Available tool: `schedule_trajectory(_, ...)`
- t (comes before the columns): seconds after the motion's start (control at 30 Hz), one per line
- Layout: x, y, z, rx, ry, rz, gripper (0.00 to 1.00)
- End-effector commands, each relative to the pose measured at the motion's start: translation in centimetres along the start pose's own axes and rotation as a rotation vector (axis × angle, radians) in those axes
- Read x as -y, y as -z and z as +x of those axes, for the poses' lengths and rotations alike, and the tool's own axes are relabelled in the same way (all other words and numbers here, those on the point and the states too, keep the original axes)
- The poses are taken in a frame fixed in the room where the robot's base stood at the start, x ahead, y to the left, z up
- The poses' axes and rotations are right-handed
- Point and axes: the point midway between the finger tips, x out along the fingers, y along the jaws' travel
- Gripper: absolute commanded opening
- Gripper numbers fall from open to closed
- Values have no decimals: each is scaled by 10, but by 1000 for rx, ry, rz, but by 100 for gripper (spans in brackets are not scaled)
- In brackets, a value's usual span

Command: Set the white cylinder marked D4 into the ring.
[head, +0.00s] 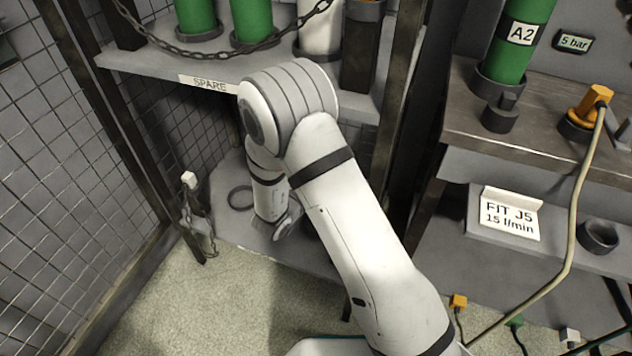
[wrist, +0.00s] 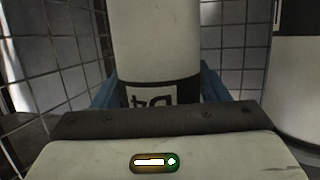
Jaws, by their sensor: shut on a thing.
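My gripper (wrist: 158,92) is shut on the white cylinder marked D4 (wrist: 156,40). Its blue fingers show on both sides of the cylinder in the wrist view. The D4 label is upside down there, beneath a thin dark band and just above the gripper body. An empty dark ring (head: 240,197) lies on the lower shelf in the head view, left of my lowered wrist. My arm hides the gripper and most of the held cylinder there, so I cannot tell how high the cylinder is.
The upper shelf marked SPARE (head: 208,84) holds green and white cylinders behind a chain (head: 230,50). Mesh (head: 70,130) closes the left side. A dark post (head: 400,100) stands right of my arm. Another white cylindrical surface (wrist: 297,85) is close at right in the wrist view.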

Motion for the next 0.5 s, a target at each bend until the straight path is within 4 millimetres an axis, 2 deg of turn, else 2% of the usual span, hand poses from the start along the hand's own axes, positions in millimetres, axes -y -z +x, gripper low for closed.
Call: schedule_trajectory(0.5, 1, -32, 10, -5, 1, 3, 0)
